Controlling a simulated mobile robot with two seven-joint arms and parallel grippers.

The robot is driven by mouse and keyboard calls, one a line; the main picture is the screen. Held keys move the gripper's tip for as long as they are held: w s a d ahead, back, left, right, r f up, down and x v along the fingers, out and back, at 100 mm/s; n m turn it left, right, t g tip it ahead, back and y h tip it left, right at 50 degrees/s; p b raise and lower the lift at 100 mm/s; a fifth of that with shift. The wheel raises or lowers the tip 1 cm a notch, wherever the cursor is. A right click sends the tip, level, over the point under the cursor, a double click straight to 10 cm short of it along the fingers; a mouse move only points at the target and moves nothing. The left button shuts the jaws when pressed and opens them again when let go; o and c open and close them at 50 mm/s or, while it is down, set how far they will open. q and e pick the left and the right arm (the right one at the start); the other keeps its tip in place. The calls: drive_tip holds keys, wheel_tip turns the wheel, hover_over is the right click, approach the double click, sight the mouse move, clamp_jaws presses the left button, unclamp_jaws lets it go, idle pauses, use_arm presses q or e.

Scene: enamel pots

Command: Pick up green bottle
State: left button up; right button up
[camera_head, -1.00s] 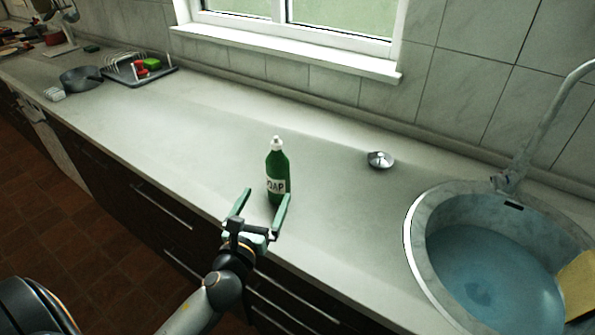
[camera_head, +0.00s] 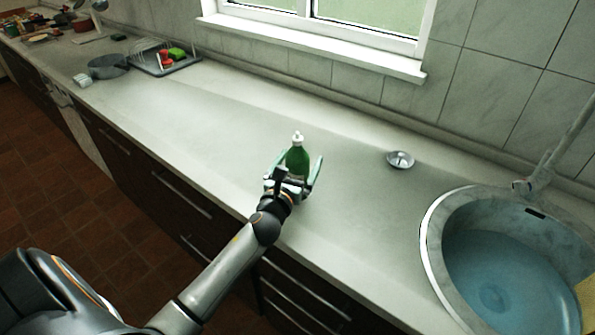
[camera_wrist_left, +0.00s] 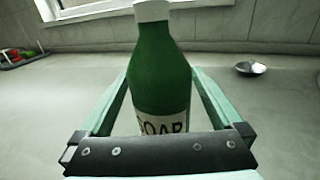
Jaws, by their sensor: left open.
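The green soap bottle (camera_head: 297,160) with a white cap stands upright on the counter, its lower part hidden behind my gripper in the head view. My left gripper (camera_head: 294,172) is open, with one finger on each side of the bottle. In the left wrist view the bottle (camera_wrist_left: 160,75) rises between the two green fingers (camera_wrist_left: 160,95), with a visible gap on each side. The lower part of its white label is hidden behind the gripper's dark bar. My right gripper is not in view.
A small metal lid-like dish (camera_head: 400,159) lies on the counter to the right of the bottle. A round sink (camera_head: 432,235) with a faucet is further right. A pan (camera_head: 108,66) and a dish rack (camera_head: 165,62) stand far left. The counter around the bottle is clear.

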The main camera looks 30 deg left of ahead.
use_arm(q)
drive_tip(key=shift+x, duration=0.85)
clamp_jaws()
